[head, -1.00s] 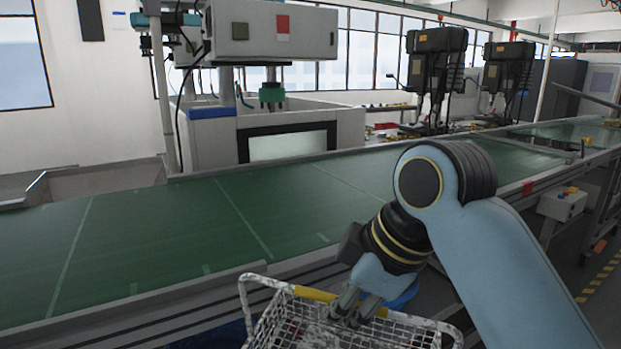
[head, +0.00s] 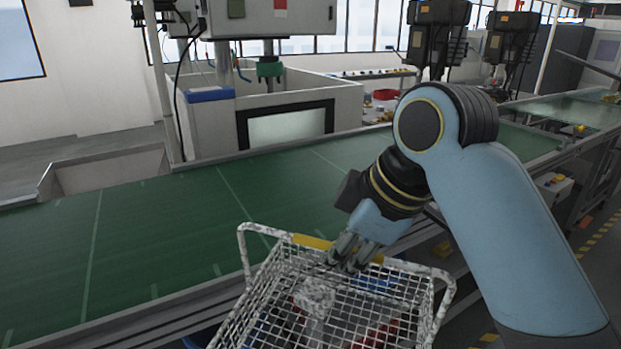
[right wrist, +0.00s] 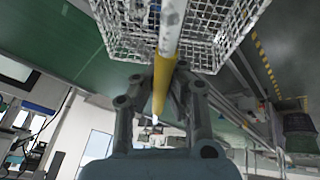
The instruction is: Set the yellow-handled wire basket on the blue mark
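The wire basket (head: 257,292) is a whitish metal mesh with a yellow handle grip (head: 312,242) along its far side. My right gripper (head: 350,262) is closed around the yellow part and holds the basket in front of the conveyor. In the right wrist view the yellow grip (right wrist: 161,88) runs between the fingers (right wrist: 158,98), with the basket mesh (right wrist: 122,35) beyond. Pale and reddish pieces show in or through the basket. A blue patch (head: 376,283) shows through the mesh; I cannot tell whether it is the mark. My left gripper is out of view.
A green conveyor belt (head: 150,235) with a metal edge runs across behind the basket; its near stretch is bare. A white tank (head: 300,95) stands beyond it. A small control box (head: 553,187) is at right, beside a floor with yellow-striped marking.

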